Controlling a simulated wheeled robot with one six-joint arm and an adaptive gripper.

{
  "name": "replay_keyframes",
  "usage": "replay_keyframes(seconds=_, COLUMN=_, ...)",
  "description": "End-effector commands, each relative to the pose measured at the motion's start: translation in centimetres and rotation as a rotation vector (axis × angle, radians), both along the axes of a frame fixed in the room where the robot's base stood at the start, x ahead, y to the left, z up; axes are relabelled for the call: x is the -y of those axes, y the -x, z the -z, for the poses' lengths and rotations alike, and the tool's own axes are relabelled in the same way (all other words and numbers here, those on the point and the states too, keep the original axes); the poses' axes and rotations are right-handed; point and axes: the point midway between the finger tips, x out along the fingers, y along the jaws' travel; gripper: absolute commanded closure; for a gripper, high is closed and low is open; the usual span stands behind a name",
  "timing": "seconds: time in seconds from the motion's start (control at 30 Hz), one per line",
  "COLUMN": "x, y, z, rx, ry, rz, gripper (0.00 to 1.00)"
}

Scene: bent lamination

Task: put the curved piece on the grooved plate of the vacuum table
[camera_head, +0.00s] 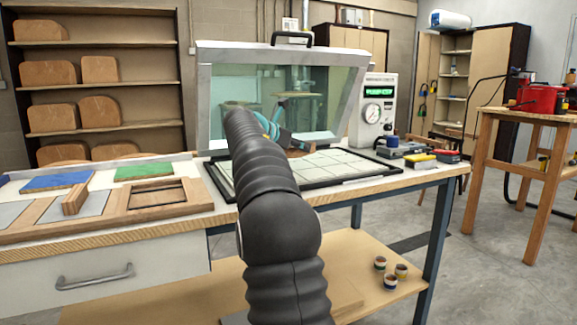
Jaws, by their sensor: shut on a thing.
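The vacuum table's grooved plate (335,167) is pale with a grid of lines and a black border. It lies on the workbench in front of the raised clear lid. My black arm reaches across the middle and hides the plate's left-centre part. My gripper (289,141) is above the back part of the plate, just right of my arm's end. It is shut on a small brown piece, seemingly the curved piece (301,146), of which only a bit shows. I cannot tell whether the piece touches the plate.
The framed lid (357,95) stands up behind the plate. A pump box (374,105) with a gauge and green display stands at the back right. Small tools (420,154) lie right of the plate. A wooden tray (110,215) with coloured panels is at left.

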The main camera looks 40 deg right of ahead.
Motion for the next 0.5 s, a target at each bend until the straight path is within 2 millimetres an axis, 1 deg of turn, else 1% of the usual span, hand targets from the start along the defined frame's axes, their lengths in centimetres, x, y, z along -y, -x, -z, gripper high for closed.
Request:
replay_keyframes(seconds=0.03, x=-0.4, y=-1.0, z=0.6, rx=-0.001, ry=0.000, rz=-0.004, gripper=1.00)
replay_keyframes(seconds=0.1, x=-0.9, y=-1.9, z=1.2, rx=-0.001, ry=0.001, rz=-0.004, gripper=1.00)
replay_keyframes(seconds=0.2, x=-1.3, y=-2.8, z=1.7, rx=0.000, ry=0.002, rz=-0.003, gripper=1.00)
replay_keyframes(seconds=0.37, x=-1.6, y=-3.3, z=2.3, rx=0.000, ry=0.001, rz=-0.003, gripper=1.00)
replay_keyframes(seconds=0.5, x=-1.6, y=-3.3, z=4.0, rx=-0.001, ry=0.000, rz=-0.005, gripper=1.00)
